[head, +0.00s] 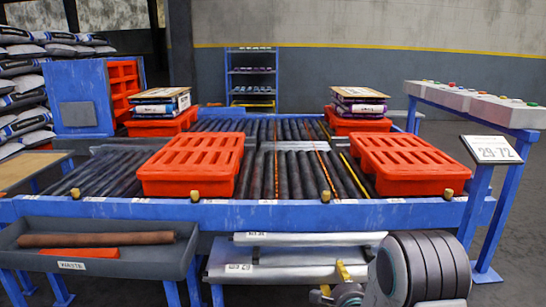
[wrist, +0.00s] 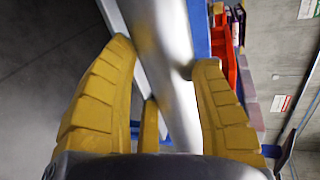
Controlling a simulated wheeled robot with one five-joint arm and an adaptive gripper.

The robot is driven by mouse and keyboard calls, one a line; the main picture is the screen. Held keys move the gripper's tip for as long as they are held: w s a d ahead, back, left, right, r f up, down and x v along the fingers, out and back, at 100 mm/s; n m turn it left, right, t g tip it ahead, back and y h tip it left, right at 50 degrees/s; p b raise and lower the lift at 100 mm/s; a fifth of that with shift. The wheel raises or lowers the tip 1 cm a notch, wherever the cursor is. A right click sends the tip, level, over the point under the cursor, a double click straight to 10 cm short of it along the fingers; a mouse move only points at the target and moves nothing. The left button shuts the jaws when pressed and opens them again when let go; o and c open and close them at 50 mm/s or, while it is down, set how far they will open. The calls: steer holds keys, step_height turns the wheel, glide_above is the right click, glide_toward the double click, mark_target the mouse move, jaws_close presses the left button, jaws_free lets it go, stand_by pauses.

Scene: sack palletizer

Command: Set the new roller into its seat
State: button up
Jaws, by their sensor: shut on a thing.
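My gripper (head: 333,284) is low in front of the conveyor, at the right end of the silver rollers below it. In the wrist view its yellow fingers (wrist: 165,85) are on either side of a smooth silver roller (wrist: 160,35), shut on it. In the head view, silver rollers (head: 290,256) lie level in a rack under the conveyor, with small labels on them. I cannot tell whether the held one still touches the rack. The conveyor bed (head: 290,178) has dark rollers, some with orange or yellow stripes.
Orange pallets (head: 193,166) (head: 408,163) sit on the conveyor near its blue front rail (head: 260,215). A grey waste tray (head: 190,262) with a rusty roller (head: 95,239) stands at left. A sign (head: 492,149) and a button console (head: 475,102) stand at right.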

steer(key=f, duration=0.3)
steer(key=s+f, duration=0.1)
steer(key=f, duration=0.2)
steer(key=s+f, duration=0.1)
steer(key=f, duration=0.1)
steer(key=shift+f, duration=0.4)
steer(key=shift+c, duration=0.6)
steer(key=s+r+p, duration=0.1)
steer(key=r+p, duration=1.1)
steer(key=r, duration=0.1)
steer(key=s+r+p, duration=0.1)
steer(key=r+p, duration=1.2)
steer(key=s+r+p, duration=0.1)
steer(key=r+p, duration=1.1)
steer(key=r, duration=0.1)
steer(key=shift+s+p, duration=0.3)
steer(key=shift+s, duration=0.05)
steer(key=shift+c, duration=0.2)
